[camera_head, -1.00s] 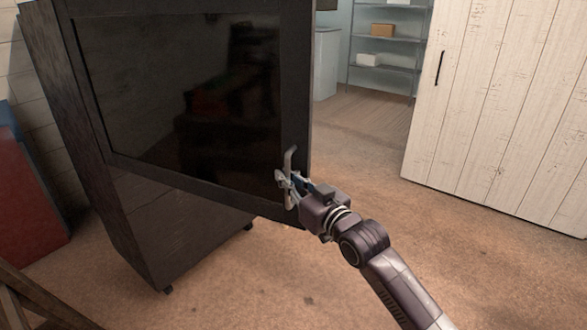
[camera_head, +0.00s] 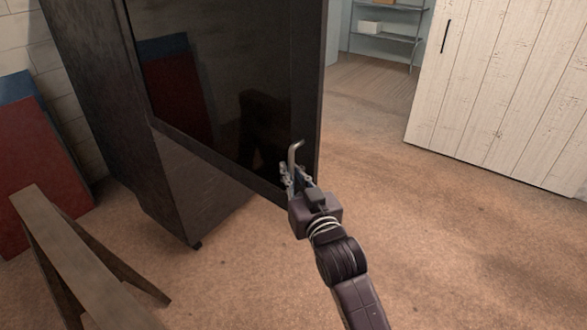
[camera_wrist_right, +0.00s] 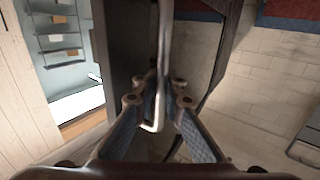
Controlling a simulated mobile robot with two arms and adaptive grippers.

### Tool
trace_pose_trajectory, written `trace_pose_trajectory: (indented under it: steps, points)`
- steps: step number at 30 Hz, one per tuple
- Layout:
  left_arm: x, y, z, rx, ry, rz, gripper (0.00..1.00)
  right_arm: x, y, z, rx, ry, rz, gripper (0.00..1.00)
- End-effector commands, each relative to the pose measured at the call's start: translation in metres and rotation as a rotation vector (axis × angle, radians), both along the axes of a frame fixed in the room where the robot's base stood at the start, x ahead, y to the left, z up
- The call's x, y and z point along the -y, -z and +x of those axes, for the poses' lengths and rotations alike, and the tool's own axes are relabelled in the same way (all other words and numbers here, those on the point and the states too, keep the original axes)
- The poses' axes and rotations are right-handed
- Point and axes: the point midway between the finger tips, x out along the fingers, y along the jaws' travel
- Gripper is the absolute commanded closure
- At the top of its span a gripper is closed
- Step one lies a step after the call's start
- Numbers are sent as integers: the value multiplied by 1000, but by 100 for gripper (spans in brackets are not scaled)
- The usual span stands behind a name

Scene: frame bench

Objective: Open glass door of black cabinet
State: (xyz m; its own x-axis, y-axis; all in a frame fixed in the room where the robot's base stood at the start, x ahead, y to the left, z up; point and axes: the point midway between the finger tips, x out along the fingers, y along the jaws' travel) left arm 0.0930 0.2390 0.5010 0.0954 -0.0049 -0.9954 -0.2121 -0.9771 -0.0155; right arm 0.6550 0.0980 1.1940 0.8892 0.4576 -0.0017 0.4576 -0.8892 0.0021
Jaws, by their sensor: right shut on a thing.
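The black cabinet (camera_head: 155,165) stands at the left in the head view. Its glass door (camera_head: 215,85) has a dark frame and reflective dark glass. The door appears swung out from the cabinet body, with its free edge on the right. A metal bar handle (camera_head: 296,152) sits near that edge and also runs down the middle of the right wrist view (camera_wrist_right: 163,62). My right gripper (camera_head: 300,180) is shut on the handle's lower part, with its fingers (camera_wrist_right: 158,95) on either side of the bar. My left gripper is not in view.
A wooden sawhorse (camera_head: 75,250) stands at the lower left. Red and blue panels (camera_head: 38,165) lean on the wall behind it. A white plank door (camera_head: 500,90) is at the right, with a shelf rack (camera_head: 385,35) beyond. The brown floor in the middle right is clear.

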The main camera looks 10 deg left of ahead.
Motion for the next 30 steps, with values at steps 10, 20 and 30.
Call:
trace_pose_trajectory:
  steps: [10,20,30]
  points:
    - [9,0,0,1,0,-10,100,2,2,0,-1,3,-3,88]
    - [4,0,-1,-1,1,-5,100,0,1,0,-1,0,0,74]
    - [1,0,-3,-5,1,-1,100,14,1,-26,0,0,1,74]
